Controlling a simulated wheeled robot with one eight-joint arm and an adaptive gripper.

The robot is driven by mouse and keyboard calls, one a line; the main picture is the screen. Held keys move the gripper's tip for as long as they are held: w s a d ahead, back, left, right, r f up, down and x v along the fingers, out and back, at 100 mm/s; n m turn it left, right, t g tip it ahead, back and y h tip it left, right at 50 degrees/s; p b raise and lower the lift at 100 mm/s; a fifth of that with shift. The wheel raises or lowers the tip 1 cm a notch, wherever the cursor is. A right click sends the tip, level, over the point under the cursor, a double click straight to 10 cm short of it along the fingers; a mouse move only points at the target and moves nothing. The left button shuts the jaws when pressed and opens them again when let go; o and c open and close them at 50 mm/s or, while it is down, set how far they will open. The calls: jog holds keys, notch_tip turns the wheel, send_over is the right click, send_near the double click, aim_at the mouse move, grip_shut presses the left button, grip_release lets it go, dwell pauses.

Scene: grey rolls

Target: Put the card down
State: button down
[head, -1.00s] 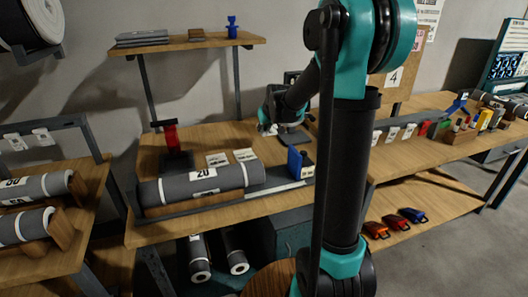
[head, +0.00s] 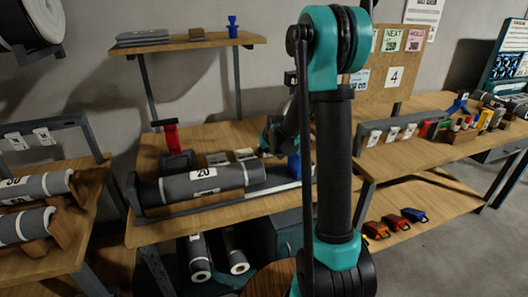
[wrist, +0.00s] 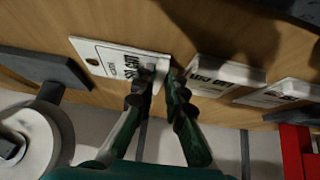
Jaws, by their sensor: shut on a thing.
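The card (wrist: 112,61) is white with black lettering and a small hole near one end. It shows in the wrist view over wooden boards, and I cannot tell whether it touches them. My gripper (wrist: 161,74) is shut on its right end, and the fingers cover part of the print. In the head view my gripper (head: 266,142) is low over the back bench, just behind the right end of the grey roll marked 20 (head: 205,183). The held card cannot be made out there.
Two more cards (wrist: 225,76) (wrist: 280,93) lie to the right in the wrist view. A red object (wrist: 296,150) is at lower right, and a white roll end (wrist: 35,140) at lower left. A blue object (head: 293,166) stands right of the gripper in the head view.

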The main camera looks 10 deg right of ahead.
jog(key=c, duration=1.6)
grip_release()
jog(key=shift+f, duration=0.1)
jog(key=v, duration=1.2)
jog(key=s+d+f+g, duration=0.1)
jog(key=s+f, duration=0.2)
jog(key=s, duration=0.6)
jog(key=s+d+f+m+g+h, duration=0.1)
jog(key=s+f, duration=0.2)
jog(key=s, duration=0.7)
jog(key=s+d+f+m+g, duration=0.1)
jog(key=s+f, duration=0.3)
jog(key=s, duration=0.6)
jog(key=shift+d+f, duration=0.1)
jog(key=shift+d, duration=0.45)
